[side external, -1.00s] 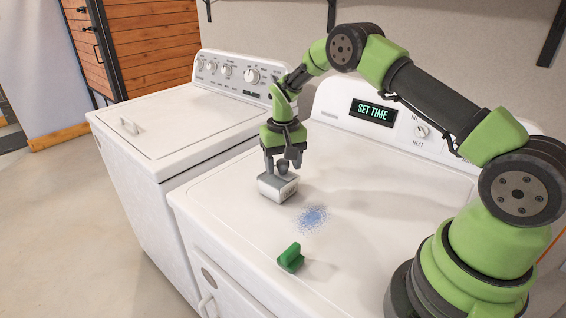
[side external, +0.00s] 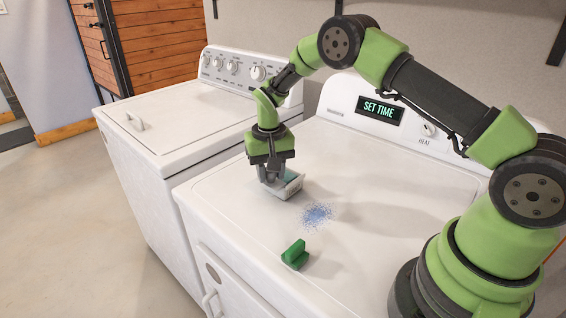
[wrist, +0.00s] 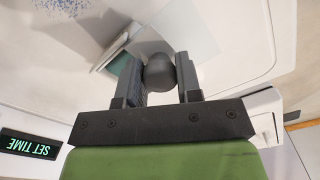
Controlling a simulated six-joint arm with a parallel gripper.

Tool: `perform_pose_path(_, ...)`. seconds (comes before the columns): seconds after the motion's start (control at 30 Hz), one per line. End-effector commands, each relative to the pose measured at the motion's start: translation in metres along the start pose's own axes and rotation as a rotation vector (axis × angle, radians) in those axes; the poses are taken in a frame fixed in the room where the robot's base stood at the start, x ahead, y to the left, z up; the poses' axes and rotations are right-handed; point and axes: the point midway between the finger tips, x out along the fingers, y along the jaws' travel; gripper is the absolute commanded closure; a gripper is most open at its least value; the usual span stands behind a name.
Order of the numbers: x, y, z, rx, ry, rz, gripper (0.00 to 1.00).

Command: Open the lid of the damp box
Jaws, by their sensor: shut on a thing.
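The damp box (side external: 284,193) is small and light grey, on the white dryer's top. Its open top shows a teal inside; the box also shows at the upper left in the wrist view (wrist: 106,62). My gripper (side external: 268,178) is at the left side of the box, partly hiding it. In the wrist view my gripper (wrist: 160,72) is shut on a dark grey rounded knob (wrist: 160,73). A pale grey plate, seemingly the lid (wrist: 148,40), lies just beyond the knob, tilted against the box; how they join is hidden.
A green handled block (side external: 295,254) and a patch of blue specks (side external: 317,214) are on the dryer top (side external: 370,220). The control panel (side external: 380,110) rises behind. A white washer (side external: 185,120) stands to the left, across a gap.

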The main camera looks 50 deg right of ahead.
Motion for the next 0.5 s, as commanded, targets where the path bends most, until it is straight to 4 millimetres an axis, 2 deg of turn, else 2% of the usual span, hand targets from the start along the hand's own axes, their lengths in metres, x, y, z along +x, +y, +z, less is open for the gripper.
perform_pose_path(0.33,0.0000,-0.0050,0.0029,0.000,0.000,-0.001,1.00)
perform_pose_path(0.37,0.0000,-0.0050,0.0029,0.000,0.000,-0.001,0.61)
perform_pose_path(0.43,0.0000,-0.0049,0.0028,0.000,0.000,-0.001,0.45)
perform_pose_path(0.5,0.0000,-0.0048,0.0028,0.000,0.000,-0.001,0.42)
